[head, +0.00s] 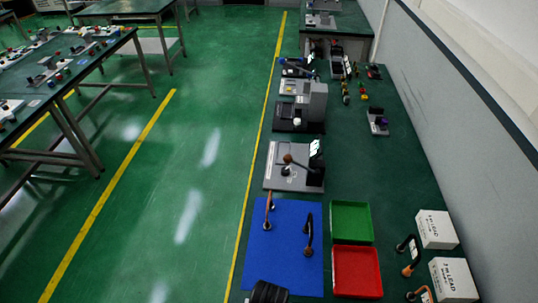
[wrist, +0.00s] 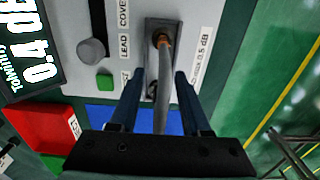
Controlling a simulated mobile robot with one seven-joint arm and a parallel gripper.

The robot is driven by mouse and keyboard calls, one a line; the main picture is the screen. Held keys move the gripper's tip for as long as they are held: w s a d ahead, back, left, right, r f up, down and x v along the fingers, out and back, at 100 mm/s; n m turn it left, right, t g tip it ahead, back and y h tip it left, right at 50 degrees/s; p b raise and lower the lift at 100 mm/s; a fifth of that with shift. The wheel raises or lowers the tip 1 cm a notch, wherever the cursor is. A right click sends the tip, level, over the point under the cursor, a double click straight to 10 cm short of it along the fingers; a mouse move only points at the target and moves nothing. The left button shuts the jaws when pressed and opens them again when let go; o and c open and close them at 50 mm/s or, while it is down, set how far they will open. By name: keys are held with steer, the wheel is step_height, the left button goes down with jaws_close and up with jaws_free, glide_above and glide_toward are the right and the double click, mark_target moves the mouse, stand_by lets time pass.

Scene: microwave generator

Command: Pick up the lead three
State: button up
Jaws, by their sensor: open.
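In the wrist view my gripper (wrist: 160,78) is open, its two dark fingers on either side of a grey lead (wrist: 161,110). The lead has an orange-brown end (wrist: 163,42) at a socket plate on a grey test panel (wrist: 110,22). I see no clear finger contact. I cannot read a number on this lead. A dark ribbed part (head: 268,292) at the bottom edge is probably mine.
A green tray (head: 352,222) and a red tray (head: 357,271) lie right of the mat. White boxes (head: 436,229) marked LEAD stand further right, leads beside them. A grey device (head: 288,178) stands behind the mat. The panel's display (wrist: 30,58) reads 0.4. Green floor is open at left.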

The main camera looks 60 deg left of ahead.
jaws_close()
steer(key=shift+r, duration=0.2)
